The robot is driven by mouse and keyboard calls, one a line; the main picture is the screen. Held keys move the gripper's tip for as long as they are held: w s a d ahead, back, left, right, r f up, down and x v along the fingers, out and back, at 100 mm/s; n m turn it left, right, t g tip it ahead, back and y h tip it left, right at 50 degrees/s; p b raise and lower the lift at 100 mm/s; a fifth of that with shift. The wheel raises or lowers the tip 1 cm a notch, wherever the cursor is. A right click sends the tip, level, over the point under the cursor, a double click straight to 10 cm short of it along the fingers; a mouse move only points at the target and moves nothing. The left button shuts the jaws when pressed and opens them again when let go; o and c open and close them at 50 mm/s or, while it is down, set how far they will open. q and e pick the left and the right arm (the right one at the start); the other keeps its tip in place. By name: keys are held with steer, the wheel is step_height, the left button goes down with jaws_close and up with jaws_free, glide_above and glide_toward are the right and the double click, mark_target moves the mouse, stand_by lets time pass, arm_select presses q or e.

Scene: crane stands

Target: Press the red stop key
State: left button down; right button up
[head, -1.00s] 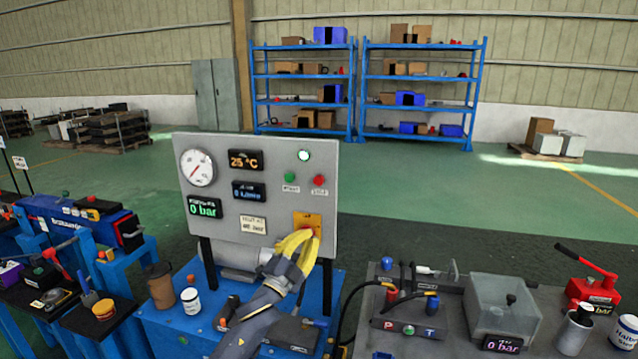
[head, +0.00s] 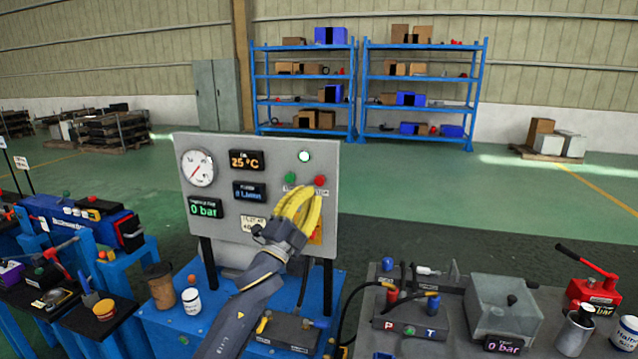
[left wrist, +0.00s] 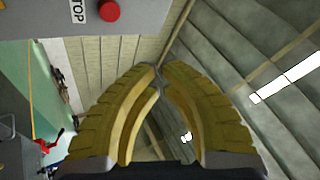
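The red stop key (head: 320,180) is a small round red button on the upright grey panel (head: 260,158). It also shows at the top of the left wrist view (left wrist: 109,10), beside a partly cut-off label reading "TOP" (left wrist: 78,10). My left gripper (head: 306,190) has yellow fingers and is in front of the panel, its tips just below and left of the red key. In the left wrist view its fingertips (left wrist: 159,76) meet, with nothing between them, and the key is apart from them. My right gripper is in neither view.
A green button (head: 290,178) is left of the red key. A yellow-orange plate (head: 317,236) lower on the panel is partly hidden by my fingers. A gauge (head: 198,168) and displays fill the panel's left. A grey bench with a clear-lidded box (head: 503,303) stands right.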

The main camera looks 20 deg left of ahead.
mark_target(318, 182)
arm_select(q)
steer(key=shift+w, duration=4.4)
steer(key=shift+w, duration=0.95)
steer(key=shift+s, duration=0.95)
steer(key=shift+s, duration=2.5)
